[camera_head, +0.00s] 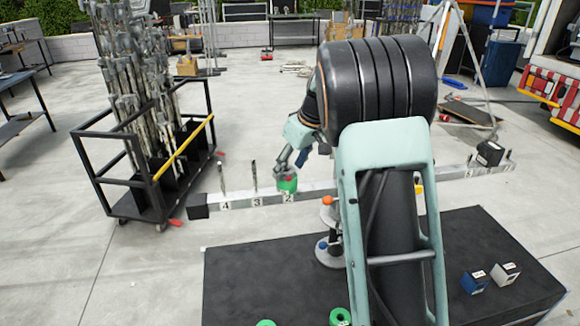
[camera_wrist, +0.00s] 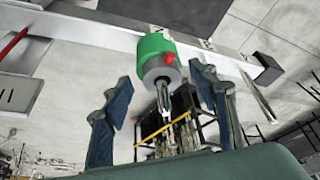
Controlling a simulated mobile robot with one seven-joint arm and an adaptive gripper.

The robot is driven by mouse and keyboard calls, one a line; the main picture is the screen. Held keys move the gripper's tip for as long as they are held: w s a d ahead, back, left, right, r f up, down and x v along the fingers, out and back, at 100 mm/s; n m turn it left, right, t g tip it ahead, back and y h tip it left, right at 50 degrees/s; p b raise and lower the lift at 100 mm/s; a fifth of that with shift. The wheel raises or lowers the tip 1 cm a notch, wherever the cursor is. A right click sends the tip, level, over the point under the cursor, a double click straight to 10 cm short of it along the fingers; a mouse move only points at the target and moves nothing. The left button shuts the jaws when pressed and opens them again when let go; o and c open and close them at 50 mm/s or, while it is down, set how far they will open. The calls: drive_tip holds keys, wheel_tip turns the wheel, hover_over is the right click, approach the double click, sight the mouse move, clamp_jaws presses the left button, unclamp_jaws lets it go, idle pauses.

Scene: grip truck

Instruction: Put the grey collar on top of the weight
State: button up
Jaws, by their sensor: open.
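The green weight (camera_head: 287,186) sits on the peg at number 2 of the long pale beam (camera_head: 320,189). In the wrist view the green weight (camera_wrist: 152,46) has the grey collar (camera_wrist: 161,76) against its top face, with a red knob (camera_wrist: 169,58) on the collar's side. The peg tip sticks out through the collar. My gripper (camera_wrist: 159,78) is open, with one blue finger on each side of the collar and a gap showing on both sides. In the head view my gripper (camera_head: 291,163) is just above the weight and partly hides the collar.
Bare pegs (camera_head: 254,176) stand to the left at numbers 3 and 4. The black table (camera_head: 260,275) holds green weights (camera_head: 340,317), a blue cube (camera_head: 474,282) and a white cube (camera_head: 505,273). A black cart (camera_head: 120,168) of metal rods stands at left.

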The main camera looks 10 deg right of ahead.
drive_tip(key=v, duration=1.2)
